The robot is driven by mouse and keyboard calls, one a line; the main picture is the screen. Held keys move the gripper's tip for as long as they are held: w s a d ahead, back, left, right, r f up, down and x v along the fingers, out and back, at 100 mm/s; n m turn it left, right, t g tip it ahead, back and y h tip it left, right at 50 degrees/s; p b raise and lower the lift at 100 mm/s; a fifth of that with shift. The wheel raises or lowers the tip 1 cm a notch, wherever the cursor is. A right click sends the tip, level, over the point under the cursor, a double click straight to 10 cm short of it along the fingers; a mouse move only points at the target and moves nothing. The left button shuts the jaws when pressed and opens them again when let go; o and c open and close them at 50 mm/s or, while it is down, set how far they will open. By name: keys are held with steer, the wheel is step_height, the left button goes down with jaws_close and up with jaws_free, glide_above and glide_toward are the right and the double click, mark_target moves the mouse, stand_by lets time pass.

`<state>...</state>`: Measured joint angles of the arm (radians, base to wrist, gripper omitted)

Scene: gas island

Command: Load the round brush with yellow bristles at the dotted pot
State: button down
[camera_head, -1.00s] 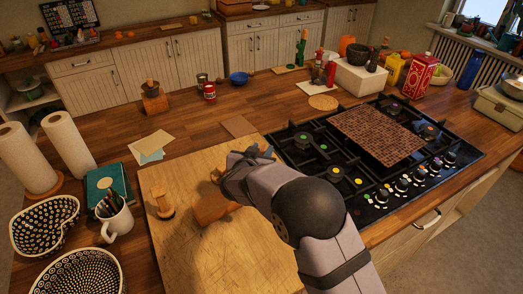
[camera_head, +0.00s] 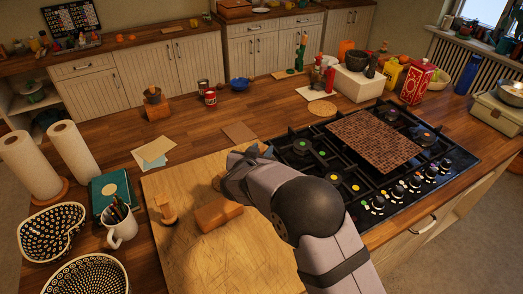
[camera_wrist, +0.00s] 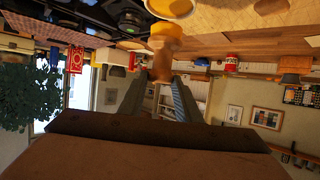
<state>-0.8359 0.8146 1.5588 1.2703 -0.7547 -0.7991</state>
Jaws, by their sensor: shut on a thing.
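My gripper (camera_wrist: 163,78) is shut on a small wooden piece with a yellow part (camera_wrist: 165,31), seemingly the round brush; the camera head view hides it behind my gripper (camera_head: 250,165). A pale yellow round shape (camera_wrist: 172,8) is cut off at the top of the wrist view; I cannot tell if it belongs to the brush. A dark dotted, heart-shaped dish (camera_head: 48,230) and a round patterned dish (camera_head: 84,272) stand at the left front. Which is the dotted pot is unclear. My gripper is well to the right of both, over the board's right side.
The wooden board (camera_head: 230,262) holds a wooden knobbed piece (camera_head: 166,208) and a brown block (camera_head: 218,213). A white mug of tools (camera_head: 120,228), teal book (camera_head: 110,195) and paper rolls (camera_head: 72,152) stand left. The gas hob (camera_head: 370,160) lies right.

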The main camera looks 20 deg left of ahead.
steer(key=shift+r+p, duration=1.4)
steer(key=shift+r, duration=0.25)
steer(key=shift+f, duration=0.1)
step_height(320, 180, down, 5)
steer(key=b, duration=0.5)
steer(key=shift+f, duration=0.15)
